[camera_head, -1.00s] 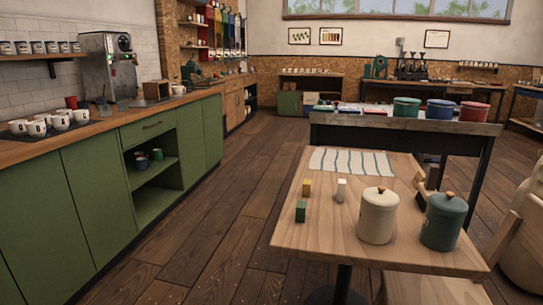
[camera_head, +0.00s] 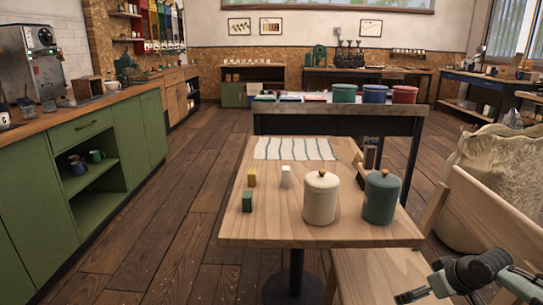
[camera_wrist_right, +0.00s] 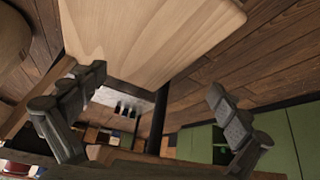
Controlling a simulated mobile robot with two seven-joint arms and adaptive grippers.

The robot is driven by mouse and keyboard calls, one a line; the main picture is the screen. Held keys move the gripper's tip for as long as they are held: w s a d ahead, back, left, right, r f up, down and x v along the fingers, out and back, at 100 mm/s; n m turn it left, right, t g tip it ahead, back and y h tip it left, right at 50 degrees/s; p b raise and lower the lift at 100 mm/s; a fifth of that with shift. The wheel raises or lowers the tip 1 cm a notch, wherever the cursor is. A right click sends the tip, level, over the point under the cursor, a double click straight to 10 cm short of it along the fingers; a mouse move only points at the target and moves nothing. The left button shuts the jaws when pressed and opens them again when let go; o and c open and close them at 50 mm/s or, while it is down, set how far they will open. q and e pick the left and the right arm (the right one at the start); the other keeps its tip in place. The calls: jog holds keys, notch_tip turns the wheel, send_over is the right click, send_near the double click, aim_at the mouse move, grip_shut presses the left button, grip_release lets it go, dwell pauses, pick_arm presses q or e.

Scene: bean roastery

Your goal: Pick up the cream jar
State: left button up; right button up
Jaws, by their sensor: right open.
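The cream jar (camera_head: 321,199) stands upright on the wooden table (camera_head: 270,226), near its front edge, with a lid and a brown knob. A dark green jar (camera_head: 381,198) of similar shape stands just to its right. My right arm enters the head view at the lower right, well below and to the right of the jars. My right gripper (camera_wrist_right: 156,115) shows in the right wrist view with its two fingers wide apart and nothing between them. The table's edge is above it in that picture; no jar shows there. My left gripper is not in view.
A wooden chair (camera_head: 478,213) and a big sack (camera_head: 500,170) stand right of the table. The floor on the left is open.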

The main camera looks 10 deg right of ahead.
notch_tip(320, 180, up, 9)
jog(key=w+a, duration=0.1)
jog(key=w, duration=0.1)
jog(key=shift+a+n+y, duration=0.15)
jog(key=shift+n+y, duration=0.25)
jog(key=shift+w, duration=0.1)
